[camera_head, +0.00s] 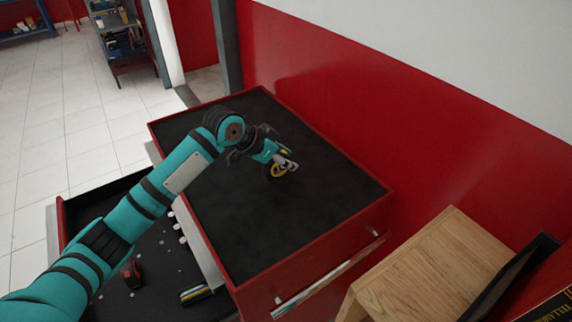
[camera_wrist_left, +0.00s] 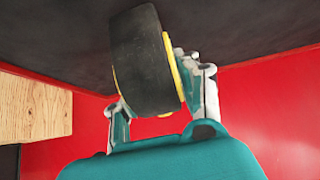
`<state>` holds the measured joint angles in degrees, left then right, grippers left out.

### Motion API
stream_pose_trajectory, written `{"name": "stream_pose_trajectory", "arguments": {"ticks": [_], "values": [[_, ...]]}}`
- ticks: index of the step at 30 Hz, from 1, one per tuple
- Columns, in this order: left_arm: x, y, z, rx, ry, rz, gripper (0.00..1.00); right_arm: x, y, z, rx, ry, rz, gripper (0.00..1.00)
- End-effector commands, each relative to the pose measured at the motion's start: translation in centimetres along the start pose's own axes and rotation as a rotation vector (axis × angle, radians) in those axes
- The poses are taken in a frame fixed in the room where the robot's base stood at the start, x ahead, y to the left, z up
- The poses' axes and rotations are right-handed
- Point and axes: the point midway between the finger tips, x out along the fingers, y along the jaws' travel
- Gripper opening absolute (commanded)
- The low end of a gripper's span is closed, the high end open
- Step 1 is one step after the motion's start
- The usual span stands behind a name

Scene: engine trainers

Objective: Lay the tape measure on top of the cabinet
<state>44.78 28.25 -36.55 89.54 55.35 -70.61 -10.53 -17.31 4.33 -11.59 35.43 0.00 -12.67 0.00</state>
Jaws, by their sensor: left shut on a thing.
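The tape measure (camera_wrist_left: 142,62) is a black and yellow round-edged case, held between the fingers of my left gripper (camera_wrist_left: 163,100) in the left wrist view. In the head view the tape measure (camera_head: 277,171) shows as a small yellow and black shape at the tips of my left gripper (camera_head: 286,163). It is over the black top of the red cabinet (camera_head: 300,215), towards the middle and wall side. I cannot tell whether it touches the surface. My right gripper is not in view.
An open drawer (camera_head: 160,262) at the cabinet's left holds a dark red tool (camera_head: 131,273) and a yellow-striped item (camera_head: 195,294). A red wall (camera_head: 400,140) runs along the right. A wooden box (camera_head: 440,270) stands at lower right. The cabinet top is otherwise clear.

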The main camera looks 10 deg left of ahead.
Motion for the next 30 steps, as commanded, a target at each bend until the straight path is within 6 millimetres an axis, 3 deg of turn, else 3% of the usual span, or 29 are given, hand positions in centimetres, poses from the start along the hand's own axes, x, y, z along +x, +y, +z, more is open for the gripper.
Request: {"name": "stream_pose_trajectory", "arguments": {"ticks": [4,12,20,21,26,30], "values": [[0.6,0.1,-0.1,0.000,0.000,0.000,0.00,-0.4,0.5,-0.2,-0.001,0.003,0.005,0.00],[2.8,0.1,2.0,0.000,0.001,-0.001,0.00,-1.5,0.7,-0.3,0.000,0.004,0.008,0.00],[3.0,0.1,2.1,0.001,0.002,-0.001,0.00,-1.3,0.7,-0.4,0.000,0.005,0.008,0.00],[3.1,0.1,2.2,0.000,0.000,-0.001,0.32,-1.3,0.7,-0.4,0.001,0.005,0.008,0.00],[3.0,0.1,2.2,0.000,0.000,-0.001,0.53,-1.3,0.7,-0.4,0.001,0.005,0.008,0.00],[3.0,0.1,2.2,0.000,0.000,-0.001,0.54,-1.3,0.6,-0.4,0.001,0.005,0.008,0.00]]}}
